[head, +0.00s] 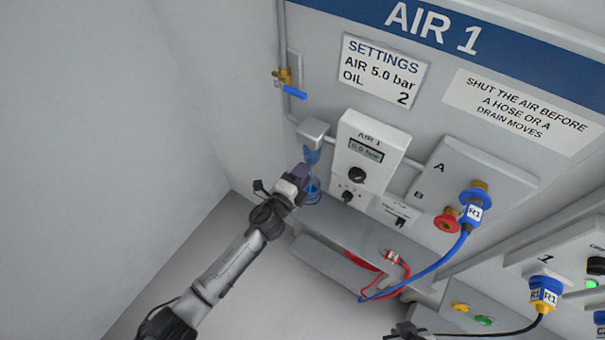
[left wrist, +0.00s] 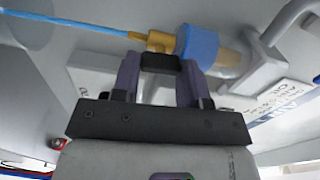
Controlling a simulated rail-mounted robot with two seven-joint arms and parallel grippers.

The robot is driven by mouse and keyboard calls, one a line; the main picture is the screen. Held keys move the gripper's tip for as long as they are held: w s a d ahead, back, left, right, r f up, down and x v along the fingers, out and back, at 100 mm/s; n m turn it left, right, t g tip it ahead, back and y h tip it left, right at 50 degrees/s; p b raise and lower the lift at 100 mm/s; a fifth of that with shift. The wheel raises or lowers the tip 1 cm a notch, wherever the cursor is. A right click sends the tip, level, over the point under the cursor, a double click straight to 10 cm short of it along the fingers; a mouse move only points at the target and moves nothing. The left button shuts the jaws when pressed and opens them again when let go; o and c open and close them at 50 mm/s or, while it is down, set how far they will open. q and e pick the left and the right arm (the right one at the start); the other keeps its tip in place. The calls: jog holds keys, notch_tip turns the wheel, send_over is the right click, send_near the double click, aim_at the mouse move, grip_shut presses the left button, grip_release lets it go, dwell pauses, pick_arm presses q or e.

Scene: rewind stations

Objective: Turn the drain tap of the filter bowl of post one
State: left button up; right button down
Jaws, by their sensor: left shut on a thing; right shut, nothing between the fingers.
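The filter bowl (head: 312,155) of post one hangs under a grey head left of the AIR 1 unit. In the left wrist view it shows as a clear bowl with a blue band (left wrist: 198,45). The brass drain tap (left wrist: 154,40) sticks out of its end, with a light-blue line running left from it. My left gripper (head: 300,172) reaches up to the bowl's lower end and hides the tap in the head view. Its purple fingers are shut on the tap's black handle (left wrist: 160,63). My right gripper (head: 405,331) is shut and empty, partly cut off by the bottom edge.
A blue-handled air valve (head: 293,92) sits on the pipe above, its handle across the pipe. The AIR 1 unit (head: 368,150) has a small display, too blurred to read surely. A blue hose (head: 425,270) hangs from port A. A grey ledge (head: 345,275) lies below.

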dwell(0.3)
pick_arm(q)
jog(key=o, duration=0.9)
jog(key=p+v, duration=0.1)
jog(key=v, duration=1.2)
jog(key=shift+s+a, duration=0.2)
jog(key=shift+s, duration=0.15)
